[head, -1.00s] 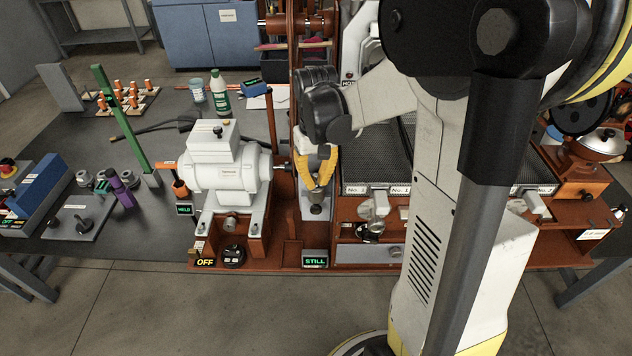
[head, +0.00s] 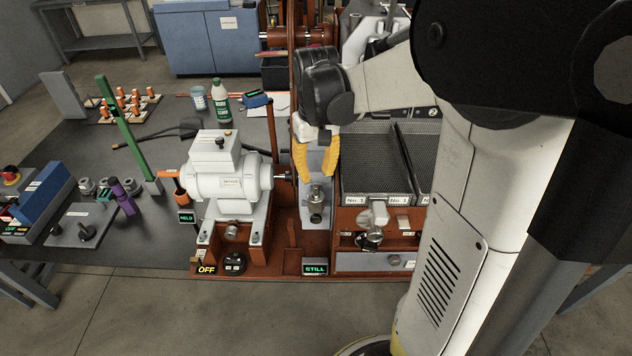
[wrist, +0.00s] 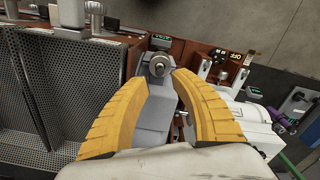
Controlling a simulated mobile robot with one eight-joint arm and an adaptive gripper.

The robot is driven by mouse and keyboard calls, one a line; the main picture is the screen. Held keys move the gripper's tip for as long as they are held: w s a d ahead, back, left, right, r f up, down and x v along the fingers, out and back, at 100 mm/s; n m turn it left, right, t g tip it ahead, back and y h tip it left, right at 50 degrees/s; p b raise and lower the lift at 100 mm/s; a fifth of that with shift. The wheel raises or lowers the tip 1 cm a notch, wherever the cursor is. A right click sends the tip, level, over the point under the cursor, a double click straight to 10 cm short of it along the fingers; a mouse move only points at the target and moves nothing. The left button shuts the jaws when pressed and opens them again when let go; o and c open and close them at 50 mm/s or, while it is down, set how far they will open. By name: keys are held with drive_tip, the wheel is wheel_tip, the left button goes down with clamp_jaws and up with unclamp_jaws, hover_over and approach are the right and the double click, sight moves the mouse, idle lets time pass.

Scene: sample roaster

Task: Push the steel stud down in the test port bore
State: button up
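The steel stud (head: 316,192) is a short, round metal piece standing upright at the front of a grey sloping block, right of the white motor. It also shows in the wrist view (wrist: 158,64), end-on at the top of the block. The test port bore is hard to make out; the stud and block hide it. My gripper (head: 317,174) has two yellow curved fingers, above and behind the stud in the head view. In the wrist view the fingers (wrist: 160,76) are apart, with the grey block between them and nothing held. I cannot tell if a fingertip touches the stud.
The white motor (head: 228,182) stands close left of the block. The black mesh tray marked No. 1 (head: 375,165) lies close right. A STILL display (head: 315,269) and an OFF plate (head: 206,269) sit at the front edge. A green post (head: 130,140) stands farther left.

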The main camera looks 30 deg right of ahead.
sight(316, 186)
wheel_tip(316, 186, up, 5)
drive_tip(key=shift+f+p, duration=0.1)
drive_tip(key=shift+p, duration=0.4)
drive_tip(key=s+a+r+n+t, duration=0.2)
drive_tip(key=s+a+t, duration=0.5)
drive_tip(key=s+a, duration=0.3)
drive_tip(key=shift+s+a, duration=0.4)
drive_tip(key=shift+a, duration=1.35)
drive_tip(key=shift+r, duration=0.1)
